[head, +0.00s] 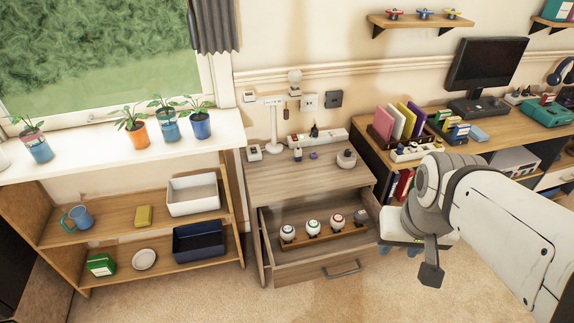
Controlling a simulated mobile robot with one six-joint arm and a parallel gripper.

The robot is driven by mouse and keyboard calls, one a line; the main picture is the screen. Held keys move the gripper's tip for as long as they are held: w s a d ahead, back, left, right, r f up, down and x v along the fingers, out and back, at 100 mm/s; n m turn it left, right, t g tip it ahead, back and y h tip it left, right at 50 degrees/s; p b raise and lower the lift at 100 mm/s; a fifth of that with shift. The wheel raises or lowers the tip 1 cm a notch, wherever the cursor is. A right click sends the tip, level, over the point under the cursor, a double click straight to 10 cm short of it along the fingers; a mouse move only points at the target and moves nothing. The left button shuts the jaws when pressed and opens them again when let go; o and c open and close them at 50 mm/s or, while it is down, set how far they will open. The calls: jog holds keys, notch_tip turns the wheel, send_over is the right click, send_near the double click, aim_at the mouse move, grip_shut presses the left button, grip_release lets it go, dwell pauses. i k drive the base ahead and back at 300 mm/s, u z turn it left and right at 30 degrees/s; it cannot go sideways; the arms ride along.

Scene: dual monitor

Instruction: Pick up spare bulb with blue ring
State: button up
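The drawer (300,275) of the wooden cabinet is pulled open. Inside it, a wooden rack (324,237) holds a row of white bulbs. The leftmost bulb (287,233) has a ring that looks blue. The bulb beside it (312,227) looks green-ringed, and the third bulb (337,222) has a red ring. A greyish item (360,217) stands at the right end of the rack. My gripper (432,274) hangs to the right of the drawer, away from the bulbs. It is seen edge-on, so its opening is unclear.
A white lamp stand (273,125) and small items stand on the cabinet top (300,180) above the drawer. An open shelf (130,265) with trays stands to the left. A desk (490,130) with books and a monitor is at the right. Carpet (330,303) in front is clear.

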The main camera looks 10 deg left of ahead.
aim_at(288, 231)
jog(key=u, duration=0.7)
jog(key=i, duration=0.5)
jog(key=u, duration=1.4)
jog(key=k, duration=0.65)
jog(key=z, duration=1)
jog(key=i, duration=0.45)
